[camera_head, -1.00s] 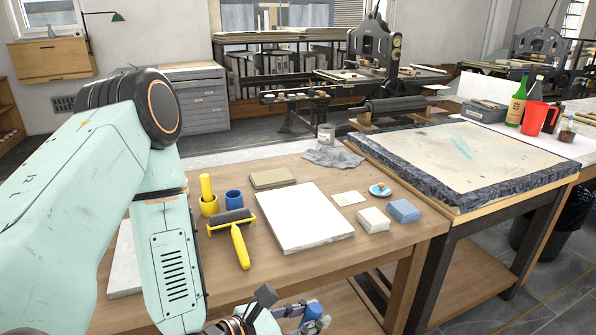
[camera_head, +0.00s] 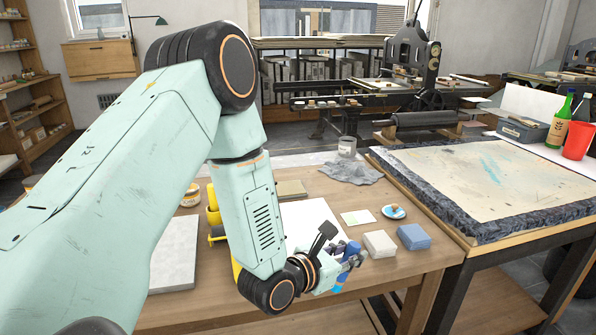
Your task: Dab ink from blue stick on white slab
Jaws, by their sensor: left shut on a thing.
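My left gripper (camera_head: 350,262) is shut on the blue stick (camera_head: 353,247), which it holds tilted. The stick's lighter blue lower end (camera_head: 340,283) shows below the fingers, in front of the wooden table top; its exact height is hard to tell. A white slab (camera_head: 305,213) lies flat in the middle of the table, largely hidden behind my left arm and gripper. A paler grey-white slab (camera_head: 176,255) lies to the left of my forearm. My right gripper is not in view.
White (camera_head: 380,243) and blue (camera_head: 413,237) blocks lie right of the gripper. Behind them are a small dish (camera_head: 394,212) and a pale card (camera_head: 358,217). A yellow cup (camera_head: 213,217) and roller are partly hidden by my arm.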

